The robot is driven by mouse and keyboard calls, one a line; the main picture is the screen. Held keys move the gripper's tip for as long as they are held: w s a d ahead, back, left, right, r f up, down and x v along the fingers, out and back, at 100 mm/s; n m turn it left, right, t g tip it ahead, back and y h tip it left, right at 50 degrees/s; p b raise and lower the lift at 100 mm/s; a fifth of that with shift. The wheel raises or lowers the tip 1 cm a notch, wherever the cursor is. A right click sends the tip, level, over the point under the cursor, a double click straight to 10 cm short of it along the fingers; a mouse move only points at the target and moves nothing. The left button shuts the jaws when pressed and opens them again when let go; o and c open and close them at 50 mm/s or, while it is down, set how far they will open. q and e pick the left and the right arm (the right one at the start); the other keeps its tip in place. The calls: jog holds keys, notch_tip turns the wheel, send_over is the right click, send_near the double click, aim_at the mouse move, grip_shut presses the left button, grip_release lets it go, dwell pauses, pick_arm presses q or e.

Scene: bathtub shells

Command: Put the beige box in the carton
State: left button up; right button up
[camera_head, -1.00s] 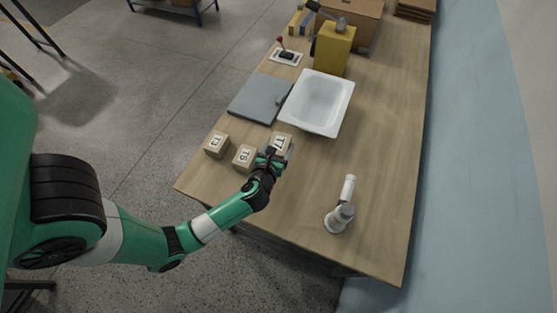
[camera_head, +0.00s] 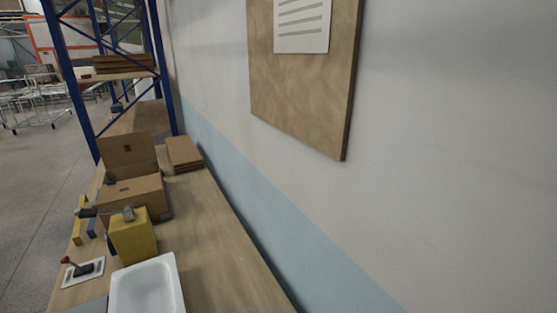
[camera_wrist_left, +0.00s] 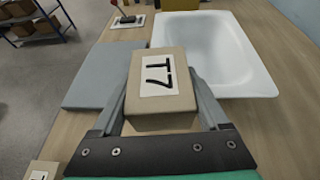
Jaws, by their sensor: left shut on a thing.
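The beige box (camera_wrist_left: 160,85) carries a white label reading T7 and fills the middle of the left wrist view. My left gripper (camera_wrist_left: 164,72) is shut on it, one finger along each side. The table surface shows around the box, and its height above the table is hard to tell. The carton (camera_head: 133,198) is a brown cardboard box at the far end of the table in the head view, with a flap standing up at its back. Its inside is mostly hidden. My right gripper is not in view.
A white tub shell (camera_head: 147,290) lies nearer on the table, also in the left wrist view (camera_wrist_left: 215,50). A yellow machine (camera_head: 133,240) stands between it and the carton. Flat cardboard (camera_head: 184,154) lies beside the carton along the wall. A grey panel (camera_wrist_left: 103,75) lies left of the tub.

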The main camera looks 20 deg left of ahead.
pick_arm(q)
jog(key=w+d+r+m+t+h, duration=0.1)
jog(key=w+d+m+t+h, duration=0.15)
jog(key=d, duration=0.65)
jog(key=w+d+r+m+t+h, duration=0.15)
jog(key=w+d, duration=0.25)
jog(key=d, duration=0.5)
jog(key=s+d+r+m+h, duration=0.2)
jog(key=d, duration=0.4)
jog(key=s+d+r+m+h, duration=0.1)
jog(key=d+r, duration=0.2)
jog(key=d, duration=0.4)
jog(key=s+r+p, duration=0.2)
jog(key=r+p, duration=0.9)
jog(key=s+a+r+p, duration=0.1)
jog(key=s+r+p, duration=0.2)
jog(key=r+p, duration=0.8)
jog(key=shift+s+r+t+p, duration=0.25)
jog(key=shift+r+t+p, duration=0.05)
jog(key=shift+r, duration=0.35)
jog(key=shift+f, duration=0.15)
